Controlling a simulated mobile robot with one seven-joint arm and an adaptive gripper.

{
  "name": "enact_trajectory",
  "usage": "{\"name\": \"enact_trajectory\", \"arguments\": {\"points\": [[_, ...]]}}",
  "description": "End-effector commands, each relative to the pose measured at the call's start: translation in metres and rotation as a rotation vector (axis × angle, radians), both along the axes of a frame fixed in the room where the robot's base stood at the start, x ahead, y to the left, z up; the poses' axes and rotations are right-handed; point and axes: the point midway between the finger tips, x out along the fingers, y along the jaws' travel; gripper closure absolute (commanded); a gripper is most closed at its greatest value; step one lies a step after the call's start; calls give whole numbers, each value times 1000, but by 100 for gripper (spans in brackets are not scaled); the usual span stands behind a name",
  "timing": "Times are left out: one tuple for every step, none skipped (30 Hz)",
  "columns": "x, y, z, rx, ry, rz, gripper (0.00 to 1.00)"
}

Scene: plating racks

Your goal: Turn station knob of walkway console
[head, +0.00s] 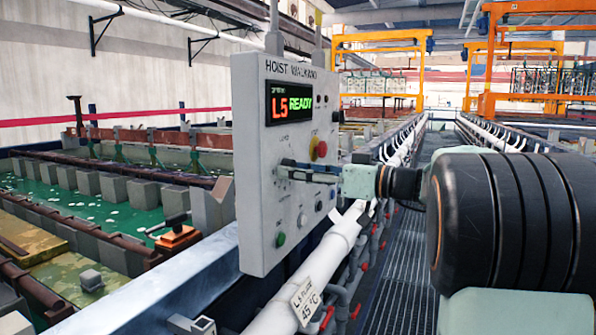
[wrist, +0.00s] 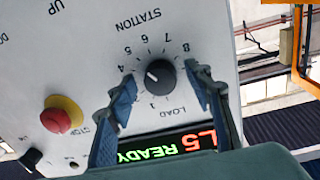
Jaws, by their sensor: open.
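The walkway console (head: 262,225) is a light grey box with a lit display (head: 289,103) reading "L5 READY". In the wrist view its station knob (wrist: 161,78) is round and black, ringed by numbers and a "LOAD" mark. A short white mark on the knob points to the upper left of the picture, towards the 4 and 5; the exact number is unclear. My gripper (wrist: 158,84) is open, with one blue finger on each side of the knob; I cannot tell whether they touch it. In the head view my gripper (head: 305,172) reaches the console face from the right and hides the knob.
A red and yellow stop button (wrist: 62,114) sits close to the station knob. A green button (head: 281,239) and small controls are lower on the console. White pipes (head: 325,262) run beside it. The grated walkway (head: 405,265) to the right is clear. Tanks lie left.

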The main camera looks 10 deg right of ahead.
Motion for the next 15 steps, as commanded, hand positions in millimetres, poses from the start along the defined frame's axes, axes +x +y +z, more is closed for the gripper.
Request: {"name": "enact_trajectory", "arguments": {"points": [[1,1,0,0,0,0,53],[1,2,0,0,0,0,53],[1,2,0,0,0,0,53],[1,2,0,0,0,0,53],[1,2,0,0,0,0,53],[1,2,0,0,0,0,53],[1,2,0,0,0,0,53],[1,2,0,0,0,0,53],[1,2,0,0,0,0,55],[1,2,0,0,0,0,59],[1,2,0,0,0,0,62],[1,2,0,0,0,0,66],[1,2,0,0,0,0,70],[1,2,0,0,0,0,73],[1,2,0,0,0,0,77]]}}
